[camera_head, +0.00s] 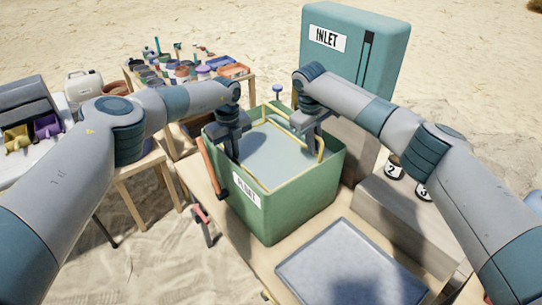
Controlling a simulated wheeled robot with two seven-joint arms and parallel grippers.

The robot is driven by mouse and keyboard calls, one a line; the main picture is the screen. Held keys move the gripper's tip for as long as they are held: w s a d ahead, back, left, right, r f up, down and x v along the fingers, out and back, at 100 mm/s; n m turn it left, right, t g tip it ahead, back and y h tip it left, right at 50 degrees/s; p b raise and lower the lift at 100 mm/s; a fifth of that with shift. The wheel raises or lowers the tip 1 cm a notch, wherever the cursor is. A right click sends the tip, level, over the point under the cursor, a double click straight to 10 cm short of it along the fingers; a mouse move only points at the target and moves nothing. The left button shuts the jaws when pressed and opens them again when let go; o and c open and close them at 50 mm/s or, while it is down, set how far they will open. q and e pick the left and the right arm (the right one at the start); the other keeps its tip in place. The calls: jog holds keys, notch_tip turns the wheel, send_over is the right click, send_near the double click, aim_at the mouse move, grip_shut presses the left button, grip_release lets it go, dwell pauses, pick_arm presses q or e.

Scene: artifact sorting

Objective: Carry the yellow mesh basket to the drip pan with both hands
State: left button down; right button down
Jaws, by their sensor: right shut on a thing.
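The yellow mesh basket (322,146) sits inside a green tub (295,205) that holds grey-blue water. Only its thin yellow rim and handle show clearly; the rest is under the water or hidden. My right gripper (304,138) is shut on the basket's right side. My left gripper (233,150) reaches down at the left side of the basket, inside the tub's left wall; its fingertips are too small and hidden to tell if they hold the rim. The drip pan (345,268), a flat grey tray, lies on the wooden bench in front of the tub.
A teal box marked INLET (350,50) stands behind the tub on the right. Grey steps with numbered discs (395,210) are at the right. A small table (247,82) with many artifacts is behind left, and another table (135,170) is at the left. Sand surrounds the bench.

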pick_arm(q)
jog(key=shift+r, duration=0.1)
pick_arm(e)
jog(key=shift+r, duration=0.15)
